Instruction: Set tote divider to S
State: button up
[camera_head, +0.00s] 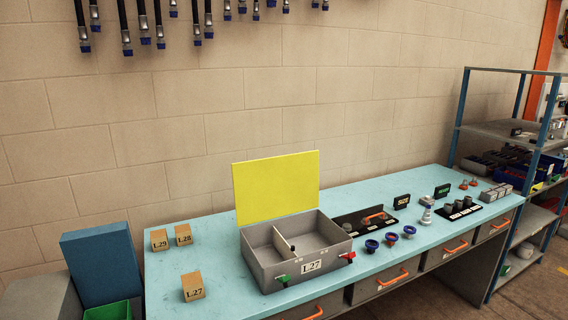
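A grey tote (316,264) with its yellow lid (277,186) standing open sits on the light blue bench. Its front wall carries a label reading L27. Inside, a pale divider (284,246) stands upright and splits the tote into a narrower left compartment and a wider right one. A small dark knob shows on the divider. Small marks on the tote's front rim are too small to read. A green clip (283,280) and a red clip (347,257) are on the tote's front. My gripper is not in view.
Wooden blocks marked L27 (193,286), L28 (183,235) and L29 (159,240) stand left of the tote. Blue and orange ring-shaped parts (390,239) and a dark tray (364,222) lie to its right. Hoses hang above. A shelf rack (495,133) stands at right.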

aim_at(286, 251)
jog(key=k+l, duration=0.2)
jog(key=i+j+z, duration=0.1)
jog(key=i, duration=0.75)
jog(key=i+j+z, duration=0.1)
jog(key=i, duration=0.75)
